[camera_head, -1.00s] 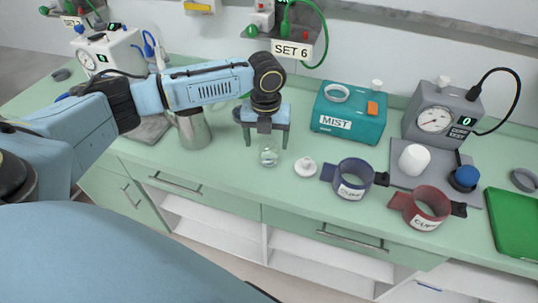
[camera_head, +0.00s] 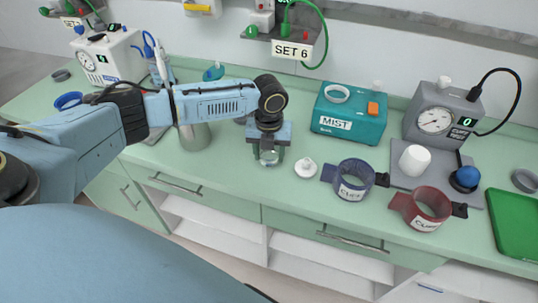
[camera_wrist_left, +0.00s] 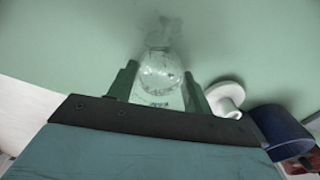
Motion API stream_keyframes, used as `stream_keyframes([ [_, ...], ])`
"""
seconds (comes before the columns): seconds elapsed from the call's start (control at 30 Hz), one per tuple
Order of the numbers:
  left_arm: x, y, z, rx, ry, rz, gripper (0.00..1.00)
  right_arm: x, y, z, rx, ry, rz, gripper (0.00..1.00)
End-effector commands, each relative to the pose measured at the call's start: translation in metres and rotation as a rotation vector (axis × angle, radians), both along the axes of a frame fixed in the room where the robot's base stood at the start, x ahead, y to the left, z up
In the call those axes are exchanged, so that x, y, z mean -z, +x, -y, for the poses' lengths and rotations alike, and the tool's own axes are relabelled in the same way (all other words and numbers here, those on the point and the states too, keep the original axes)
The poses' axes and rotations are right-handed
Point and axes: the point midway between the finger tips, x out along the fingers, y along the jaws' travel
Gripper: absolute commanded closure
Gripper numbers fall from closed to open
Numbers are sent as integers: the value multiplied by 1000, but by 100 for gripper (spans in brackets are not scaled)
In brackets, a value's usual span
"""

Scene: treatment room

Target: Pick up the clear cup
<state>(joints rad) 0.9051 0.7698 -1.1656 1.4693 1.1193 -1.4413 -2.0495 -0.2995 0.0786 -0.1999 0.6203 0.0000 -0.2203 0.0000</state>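The clear cup (camera_head: 268,157) stands on the green counter, a small see-through vessel. It also shows in the left wrist view (camera_wrist_left: 160,72), between and just beyond the two fingertips. My left gripper (camera_head: 266,158) points down over the cup with its fingers on either side of it. In the left wrist view the gripper (camera_wrist_left: 160,82) is open, with a visible gap between each finger and the cup. The upper part of the cup is partly hidden by the gripper in the head view. My right gripper is not in view.
A white lidded piece (camera_head: 306,168) sits close to the right of the cup. Blue (camera_head: 352,188) and red (camera_head: 424,215) cuffs lie further right. The teal MIST box (camera_head: 347,120) is behind, and a metal jug (camera_head: 195,136) stands to the left.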

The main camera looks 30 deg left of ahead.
Motion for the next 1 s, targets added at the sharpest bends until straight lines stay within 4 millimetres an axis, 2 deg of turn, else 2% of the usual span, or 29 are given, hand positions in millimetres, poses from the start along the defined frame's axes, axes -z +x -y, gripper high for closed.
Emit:
stream_keyframes([
  [0.03,0,0,0,0,0,0,66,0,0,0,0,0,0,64],
  [0.1,0,0,0,0,0,1,74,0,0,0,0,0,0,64],
  [0.57,-7,1,0,-1,0,2,74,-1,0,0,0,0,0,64],
  [1.0,-46,1,0,-1,-1,3,74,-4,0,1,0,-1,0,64],
])
